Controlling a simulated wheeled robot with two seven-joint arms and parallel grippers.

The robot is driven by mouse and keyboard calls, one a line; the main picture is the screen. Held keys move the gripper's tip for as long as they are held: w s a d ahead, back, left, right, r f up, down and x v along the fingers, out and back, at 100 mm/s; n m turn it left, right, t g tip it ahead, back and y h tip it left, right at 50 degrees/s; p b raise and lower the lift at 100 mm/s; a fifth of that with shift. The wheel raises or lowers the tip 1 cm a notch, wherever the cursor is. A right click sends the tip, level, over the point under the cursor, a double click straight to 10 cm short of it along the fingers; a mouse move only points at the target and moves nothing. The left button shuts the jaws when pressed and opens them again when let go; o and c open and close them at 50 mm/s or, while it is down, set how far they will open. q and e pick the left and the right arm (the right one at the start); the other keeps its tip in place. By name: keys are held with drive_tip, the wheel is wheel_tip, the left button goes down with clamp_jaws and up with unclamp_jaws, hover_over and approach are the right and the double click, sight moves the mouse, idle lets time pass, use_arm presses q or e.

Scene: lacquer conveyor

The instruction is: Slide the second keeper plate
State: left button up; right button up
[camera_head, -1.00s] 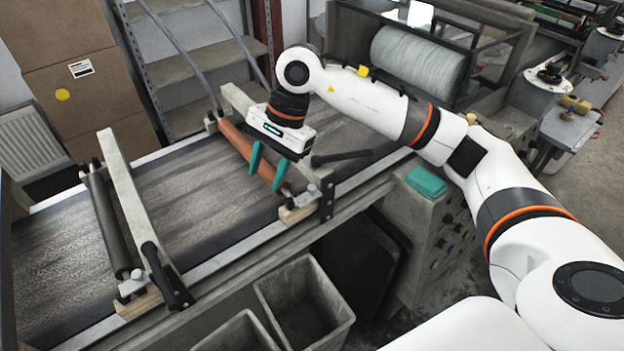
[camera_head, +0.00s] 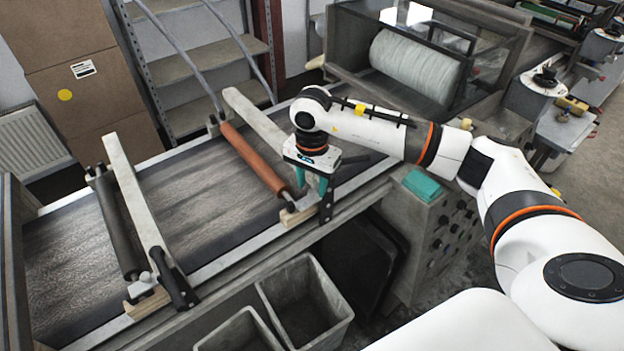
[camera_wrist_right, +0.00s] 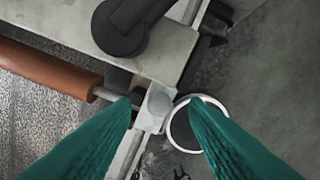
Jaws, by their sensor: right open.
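My right gripper (camera_head: 311,188) is open and points down over the near end of the orange-brown roller (camera_head: 253,160), beside the conveyor's near rail. In the right wrist view, a small grey metal keeper plate (camera_wrist_right: 156,104) at the roller's shaft end shows between the two teal fingertips. No grip on it shows, and I cannot tell whether a finger touches it. In the head view the gripper largely hides this plate above its wooden block (camera_head: 297,217). Another keeper plate (camera_head: 140,285) sits at the near end of the dark roller (camera_head: 117,228). My left gripper is out of view.
A pale crossbar (camera_head: 262,125) with a black handle stands close to the gripper. Another crossbar (camera_head: 133,190) spans the belt (camera_head: 190,190) at left. Grey bins (camera_head: 305,300) stand below the near rail. A control box with a teal pad (camera_head: 424,183) is at right.

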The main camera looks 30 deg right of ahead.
drive_tip(key=shift+f, duration=0.7)
clamp_jaws()
drive_tip(key=shift+w, duration=0.1)
